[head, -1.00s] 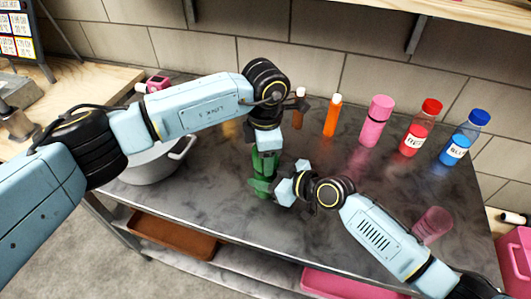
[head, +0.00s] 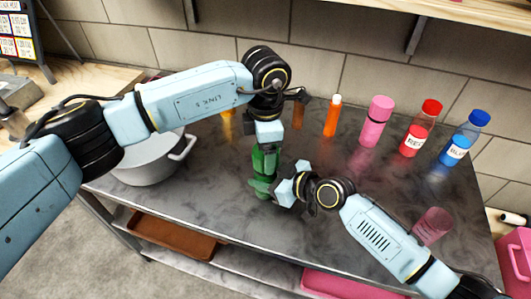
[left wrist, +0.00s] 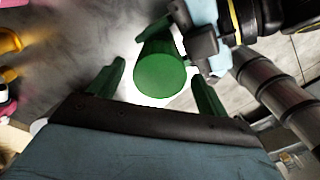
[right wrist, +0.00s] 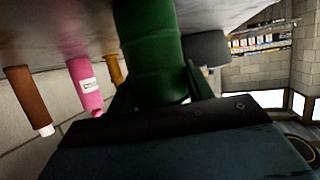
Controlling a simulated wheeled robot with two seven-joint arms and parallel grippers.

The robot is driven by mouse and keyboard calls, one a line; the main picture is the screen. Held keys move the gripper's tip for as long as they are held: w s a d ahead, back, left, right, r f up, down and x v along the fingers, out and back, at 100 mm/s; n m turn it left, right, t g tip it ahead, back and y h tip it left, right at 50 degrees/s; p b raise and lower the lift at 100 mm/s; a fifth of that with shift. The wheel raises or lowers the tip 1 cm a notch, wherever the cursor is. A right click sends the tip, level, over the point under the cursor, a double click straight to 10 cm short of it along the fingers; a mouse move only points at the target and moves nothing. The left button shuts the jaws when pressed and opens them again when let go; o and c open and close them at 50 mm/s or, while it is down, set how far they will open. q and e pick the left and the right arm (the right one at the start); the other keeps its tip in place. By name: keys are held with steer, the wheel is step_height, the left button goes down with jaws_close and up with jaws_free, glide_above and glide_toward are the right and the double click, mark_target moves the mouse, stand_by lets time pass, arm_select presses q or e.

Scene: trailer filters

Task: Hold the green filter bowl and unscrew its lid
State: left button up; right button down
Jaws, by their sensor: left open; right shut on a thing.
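The green filter bowl with its lid stands upright on the dark marbled table. In the head view its green body (head: 263,162) shows between my two hands. My left gripper (head: 266,150) points down from above the lid. In the left wrist view the round green lid (left wrist: 160,78) lies between the open green fingers, with a gap visible on both sides. My right gripper (head: 272,187) comes in from the right and is shut on the lower bowl. In the right wrist view the bowl (right wrist: 152,60) stands between the fingers. The lid's seam is hard to make out.
A white pot (head: 150,165) stands left of the bowl. Behind and right are an orange bottle (head: 332,117), a pink bottle (head: 376,122), a red bottle (head: 420,130) and a blue bottle (head: 463,140). A pink cup (head: 432,225) is by my right forearm. The table's front middle is clear.

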arm_select(q)
step_height(320, 180, up, 2)
steer(key=shift+r, duration=0.1)
steer(key=shift+c, duration=0.5)
steer(key=m, duration=0.1)
steer(key=r+m, duration=0.1)
steer(key=m, duration=0.3)
steer(key=shift+r, duration=0.4)
steer(key=m, duration=0.2)
steer(key=r+m, duration=0.1)
steer(key=m, duration=0.1)
steer(key=shift+r+m, duration=0.2)
steer(key=shift+m, duration=0.1)
steer(key=shift+f+m, duration=0.3)
steer(key=shift+f, duration=3.65)
